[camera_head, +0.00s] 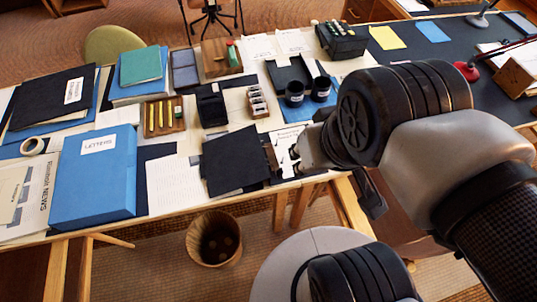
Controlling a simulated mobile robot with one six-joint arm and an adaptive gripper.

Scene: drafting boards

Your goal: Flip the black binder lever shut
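A black binder or folder (232,160) lies near the front edge of the drafting table, left of my gripper. A small brown and dark metal piece (270,157) sits at its right edge, next to a white printed sheet (287,142). It may be the binder's lever, but its position is too small to tell. My gripper (308,152) is over the right part of the sheet, just right of that piece. My wrist hides most of the gripper, so its fingers and any contact are unclear.
A blue box (95,178) and a wooden tray with yellow pieces (163,117) stand to the left. Two black cups (308,91) and a small rack (257,102) stand behind the gripper. A round bin (214,238) is on the floor below the front edge.

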